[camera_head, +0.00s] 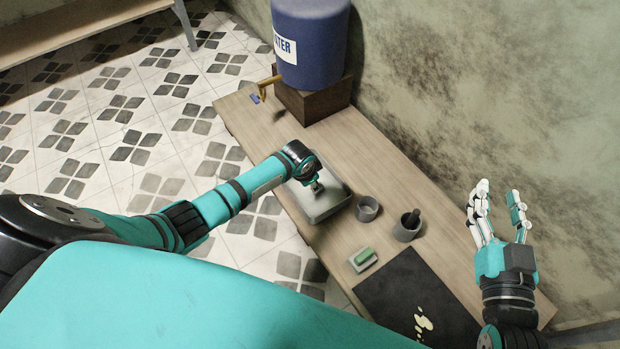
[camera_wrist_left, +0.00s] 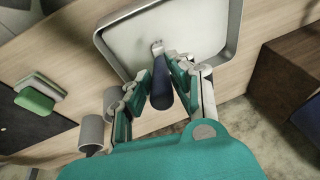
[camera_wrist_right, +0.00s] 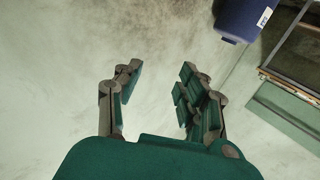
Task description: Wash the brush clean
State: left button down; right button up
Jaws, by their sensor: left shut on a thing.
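My left gripper (camera_head: 315,184) is over a grey shallow tray (camera_head: 328,207) on the wooden table. In the left wrist view its fingers (camera_wrist_left: 160,92) are shut on a brush with a dark blue handle (camera_wrist_left: 161,80). The brush's pale metal end (camera_wrist_left: 156,48) points into the tray (camera_wrist_left: 195,22); whether it touches the tray I cannot tell. The bristles are not clear. My right gripper (camera_head: 499,197) is open and empty above the right end of the table, near the wall. Its fingers are spread apart in the right wrist view (camera_wrist_right: 155,85).
A blue water tank (camera_head: 312,45) with a brass tap (camera_head: 266,84) stands on a wooden block (camera_head: 322,100). A grey cup (camera_head: 367,209), a mortar with pestle (camera_head: 407,230), a green block on a dish (camera_head: 363,258) and a black mat with cream splashes (camera_head: 395,295) lie toward the right.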

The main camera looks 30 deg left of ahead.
pick_arm(q)
jog(key=shift+s+d+p, duration=0.25)
jog(key=shift+d+p, duration=0.05)
jog(key=shift+d, duration=0.05)
jog(key=shift+s+d+p, duration=0.5)
jog(key=shift+d+p, duration=0.35)
jog(key=shift+d, duration=0.05)
pick_arm(e)
jog(key=s+d+f+g+h, duration=0.1)
jog(key=s+f+g, duration=0.3)
jog(key=f, duration=0.5)
jog(key=shift+d+f+g+h, duration=0.35)
jog(key=shift+d+g, duration=0.4)
jog(key=shift+g, duration=0.45)
